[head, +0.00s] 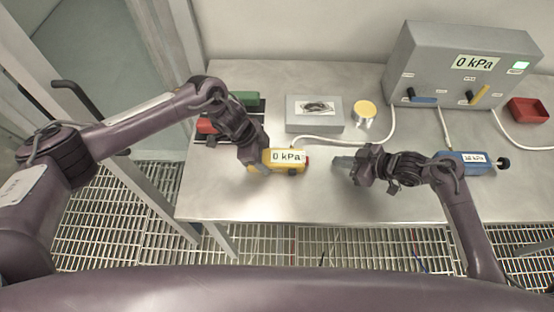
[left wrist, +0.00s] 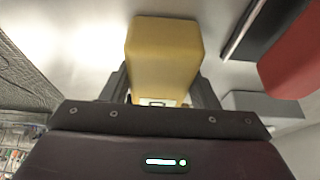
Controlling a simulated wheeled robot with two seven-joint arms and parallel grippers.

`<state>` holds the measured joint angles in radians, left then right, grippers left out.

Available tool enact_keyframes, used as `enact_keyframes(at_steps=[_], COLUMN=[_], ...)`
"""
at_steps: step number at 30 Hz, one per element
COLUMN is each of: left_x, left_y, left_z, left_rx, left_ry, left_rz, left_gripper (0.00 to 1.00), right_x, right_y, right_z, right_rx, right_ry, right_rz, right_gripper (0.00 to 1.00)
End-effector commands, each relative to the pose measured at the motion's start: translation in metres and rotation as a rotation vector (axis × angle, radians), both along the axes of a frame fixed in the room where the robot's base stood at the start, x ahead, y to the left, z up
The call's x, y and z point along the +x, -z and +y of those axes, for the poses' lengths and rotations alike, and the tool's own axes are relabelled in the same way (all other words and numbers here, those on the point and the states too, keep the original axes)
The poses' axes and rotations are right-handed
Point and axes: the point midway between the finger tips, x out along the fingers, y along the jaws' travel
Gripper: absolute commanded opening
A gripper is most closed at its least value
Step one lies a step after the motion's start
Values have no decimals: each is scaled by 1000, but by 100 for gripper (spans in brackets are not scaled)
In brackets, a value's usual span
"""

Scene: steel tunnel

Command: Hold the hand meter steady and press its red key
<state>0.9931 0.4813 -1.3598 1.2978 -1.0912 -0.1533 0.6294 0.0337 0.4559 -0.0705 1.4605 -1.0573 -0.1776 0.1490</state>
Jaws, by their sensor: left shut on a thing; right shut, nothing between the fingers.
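The yellow hand meter (head: 284,158) with a "0 kPa" display lies at the middle of the bench, near its front. My left gripper (head: 262,163) is shut on its left end; in the left wrist view the yellow body (left wrist: 163,55) sits between the two fingers. The red key (head: 307,161) shows as a small red spot at the meter's right end. My right gripper (head: 343,163) is shut and empty, to the right of the red key, with a clear gap between them. Its fingers point left toward the meter.
A grey box (head: 440,62) with a "0 kPa" display and blue and yellow levers stands at the back right. A grey block (head: 314,122), a yellow-topped can (head: 364,112), a red tray (head: 528,110) and a blue device (head: 466,166) are on the steel bench (head: 230,205). Hoses cross it.

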Motion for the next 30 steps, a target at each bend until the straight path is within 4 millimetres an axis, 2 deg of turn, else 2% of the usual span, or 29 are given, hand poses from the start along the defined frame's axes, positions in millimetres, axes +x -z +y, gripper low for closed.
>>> enact_keyframes(at_steps=[5, 6, 11, 19, 22, 26, 30], left_x=[-1, -1, -1, 0, 1, 1, 1], left_y=[1, 1, 1, -1, -7, -26, -54], left_z=[0, 0, 0, 0, 2, 11, 23], left_rx=[1, 1, 1, 0, -1, -1, -1], left_ry=[1, 1, 0, 0, 0, 0, 0], left_rz=[2, 2, 1, 0, -1, -3, -3], left_gripper=[27, 60, 80, 80, 80, 80, 80], right_x=[0, 0, 0, 0, 0, 0, 0], right_y=[0, 0, 0, 0, 0, 0, 0], right_z=[0, 0, 0, 0, 0, 0, 0], right_rx=[0, 0, 0, 0, 0, 0, 0], right_ry=[0, 0, 0, 0, 0, 0, 0], right_rz=[0, 0, 0, 0, 0, 0, 0], right_gripper=[0, 0, 0, 0, 0, 0, 0])
